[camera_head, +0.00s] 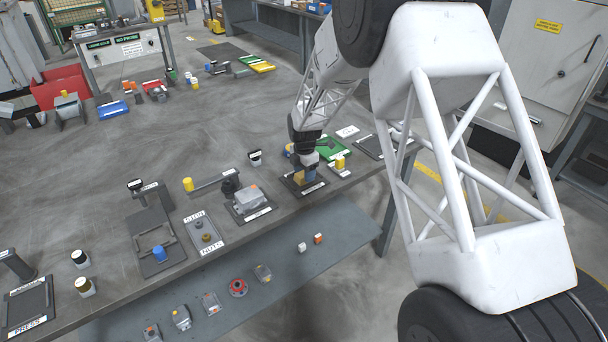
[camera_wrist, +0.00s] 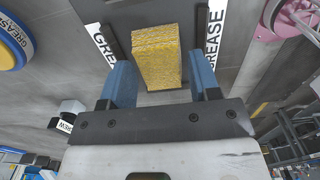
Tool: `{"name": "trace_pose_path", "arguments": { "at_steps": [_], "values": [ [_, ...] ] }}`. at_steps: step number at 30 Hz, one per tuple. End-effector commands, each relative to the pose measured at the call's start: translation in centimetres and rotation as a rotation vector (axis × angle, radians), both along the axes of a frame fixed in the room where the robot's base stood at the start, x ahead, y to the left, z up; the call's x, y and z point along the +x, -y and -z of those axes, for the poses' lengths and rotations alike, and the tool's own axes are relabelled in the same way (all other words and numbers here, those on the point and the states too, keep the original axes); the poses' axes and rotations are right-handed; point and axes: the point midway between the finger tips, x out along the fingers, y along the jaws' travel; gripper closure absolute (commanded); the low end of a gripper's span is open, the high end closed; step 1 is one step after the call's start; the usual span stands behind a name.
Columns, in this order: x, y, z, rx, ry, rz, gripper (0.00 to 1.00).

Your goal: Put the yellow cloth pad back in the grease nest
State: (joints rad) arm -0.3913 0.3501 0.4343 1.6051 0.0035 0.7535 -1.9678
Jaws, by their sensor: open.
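The yellow cloth pad (camera_wrist: 157,55) is a rough-textured block between the two blue fingers of my gripper (camera_wrist: 158,38) in the wrist view. My gripper is open, with a gap visible on each side of the pad. The grease nest (camera_wrist: 140,14) is a dark plate with white GREASE labels on both sides of the pad. In the head view my gripper (camera_head: 305,178) points down at the nest (camera_head: 304,190) on the near part of the table. The fingers largely hide the pad there, and I cannot tell whether its underside touches the nest.
A grey block in a labelled fixture (camera_head: 250,201) stands left of the nest. A green tray (camera_head: 333,147) and a yellow piece (camera_head: 340,162) are close on the right. A round blue and yellow tin (camera_wrist: 12,48) shows in the wrist view. The table's middle (camera_head: 150,145) is clear.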

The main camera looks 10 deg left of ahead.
Motion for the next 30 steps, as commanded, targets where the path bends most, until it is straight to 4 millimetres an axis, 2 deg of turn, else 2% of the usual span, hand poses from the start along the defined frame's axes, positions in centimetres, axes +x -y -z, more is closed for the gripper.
{"name": "trace_pose_path", "arguments": {
  "at_steps": [18,24,30],
  "values": [
    [0.0,0.0,-9.0,0.0,0.0,0.0,0.44],
    [0.0,0.0,-10.6,0.0,0.0,0.0,0.44],
    [0.0,0.0,-10.9,0.0,0.0,0.0,0.44]
  ]
}}
